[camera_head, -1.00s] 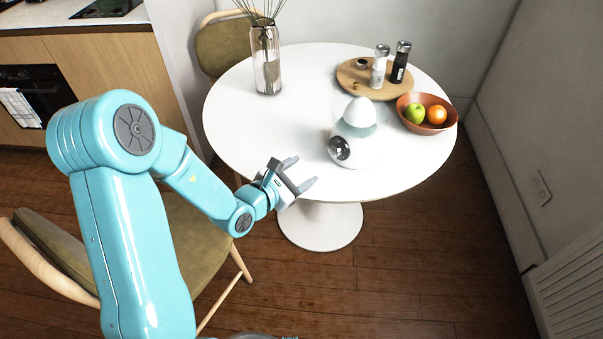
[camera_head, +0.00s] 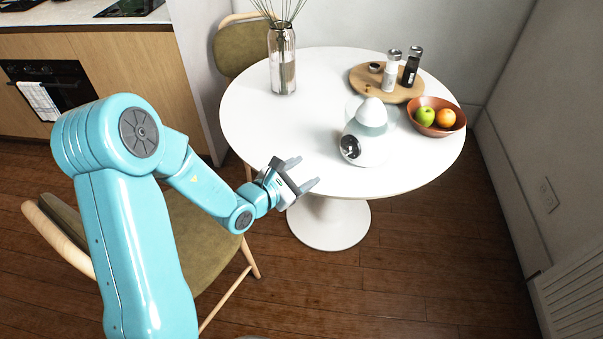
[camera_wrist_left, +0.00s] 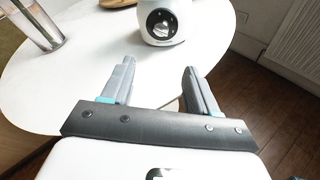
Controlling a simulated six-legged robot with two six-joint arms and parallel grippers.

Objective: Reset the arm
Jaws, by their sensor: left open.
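My left arm, turquoise, comes in from the left in the head view. Its left gripper (camera_head: 304,173) is open and empty, at the near left edge of the round white table (camera_head: 300,120). In the left wrist view the two grey fingers of the left gripper (camera_wrist_left: 157,85) stand apart with nothing between them. My right gripper is not in view.
On the table stand a glass vase (camera_head: 283,70) with stems, a wooden board (camera_head: 362,82) with shakers, and a bowl (camera_head: 450,130) holding a green apple and an orange. Chairs stand at the left and back left. The wooden floor at the lower right is clear.

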